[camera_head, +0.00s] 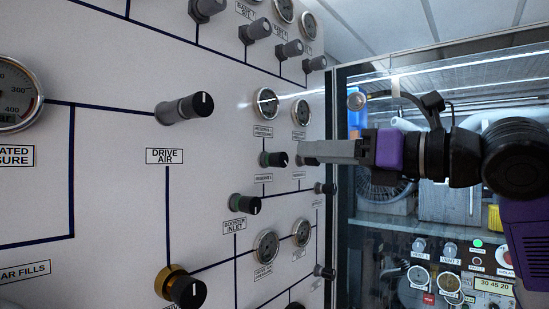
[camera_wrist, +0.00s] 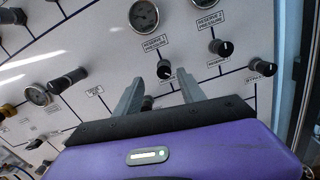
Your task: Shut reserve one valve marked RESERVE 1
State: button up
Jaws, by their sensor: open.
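The reserve one valve is a dark knob (camera_head: 273,159) on the white panel, below a gauge labelled RESERVE 1 PRESSURE; the small label under it is hard to read. In the wrist view the same knob (camera_wrist: 164,70) shows between and just beyond the fingertips, with a small white mark on its face. My gripper (camera_head: 303,153) is open and empty, coming from the right, its fingertips close to the knob's face. In the wrist view the two grey fingers of my gripper (camera_wrist: 158,77) are spread to either side of the knob. Whether they touch it I cannot tell.
The reserve 1 gauge (camera_head: 267,102) is above the knob. The BOOSTER INLET knob (camera_head: 245,204) is below left, the DRIVE AIR knob (camera_head: 185,108) farther left. The reserve 2 knob (camera_wrist: 222,48) is to the right in the wrist view. A glass-fronted cabinet (camera_head: 440,75) stands behind my arm.

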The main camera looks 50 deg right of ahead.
aim_at(284, 158)
jog(key=shift+n, duration=0.8)
jog(key=w+p, duration=0.1)
jog(key=w, duration=0.1)
jog(key=w+p, duration=0.1)
jog(key=w, duration=0.2)
jog(key=w+p, duration=0.1)
jog(key=w, duration=0.1)
jog(key=shift+w+f, duration=0.4)
jog(key=shift+c, duration=0.2)
grip_shut()
